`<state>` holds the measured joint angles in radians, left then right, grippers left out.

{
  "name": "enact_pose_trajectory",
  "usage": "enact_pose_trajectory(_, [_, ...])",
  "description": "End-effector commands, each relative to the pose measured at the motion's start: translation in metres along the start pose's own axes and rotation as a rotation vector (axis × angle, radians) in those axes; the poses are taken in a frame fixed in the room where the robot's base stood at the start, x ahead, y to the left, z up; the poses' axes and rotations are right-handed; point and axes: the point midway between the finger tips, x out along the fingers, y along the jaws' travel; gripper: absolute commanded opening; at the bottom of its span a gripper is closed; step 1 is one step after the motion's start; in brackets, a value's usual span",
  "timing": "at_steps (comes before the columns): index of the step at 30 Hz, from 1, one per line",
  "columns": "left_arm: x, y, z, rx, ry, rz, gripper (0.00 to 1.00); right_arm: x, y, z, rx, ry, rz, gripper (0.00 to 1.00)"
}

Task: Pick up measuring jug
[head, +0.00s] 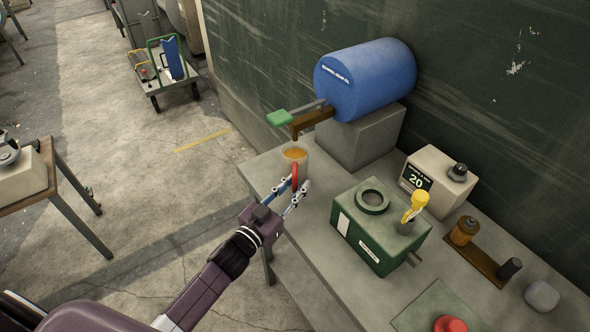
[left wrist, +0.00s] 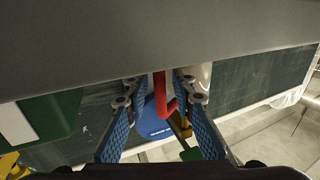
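The measuring jug (head: 295,151) is a clear cup with orange liquid in it and a red handle (head: 295,177) toward me. It stands upright on the grey bench, below the barrel's spout. In the left wrist view the jug's pale body (left wrist: 203,73) is partly hidden behind the finger linkage, and its red handle hangs between the fingers. My left gripper (head: 298,187) is open, with its fingertips on either side of the handle. A gap shows between the handle and each blue-padded finger in the left wrist view (left wrist: 162,105). My right gripper is not in view.
A blue barrel (head: 365,80) lies on a grey block behind the jug, with a green lever (head: 284,117) above it. A green box (head: 380,225) stands to the right on the bench (head: 325,205). A scale-like unit (head: 431,172) is behind.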

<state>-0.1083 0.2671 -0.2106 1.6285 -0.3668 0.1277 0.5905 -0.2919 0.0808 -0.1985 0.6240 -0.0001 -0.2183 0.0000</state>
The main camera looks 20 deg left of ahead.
Motion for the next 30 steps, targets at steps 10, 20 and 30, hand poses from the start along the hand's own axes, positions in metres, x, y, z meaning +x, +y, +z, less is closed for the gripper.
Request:
enact_pose_trajectory(10, [0.0,0.0,0.0,0.0,0.0,0.0,0.0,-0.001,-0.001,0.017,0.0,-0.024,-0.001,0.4])
enact_pose_trajectory(20, [0.0,0.0,-0.003,0.001,0.002,0.0,0.0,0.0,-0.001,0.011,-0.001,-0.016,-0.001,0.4])
enact_pose_trajectory(30, [0.0,0.0,-0.038,0.005,0.006,0.003,0.0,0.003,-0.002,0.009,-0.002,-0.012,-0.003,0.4])
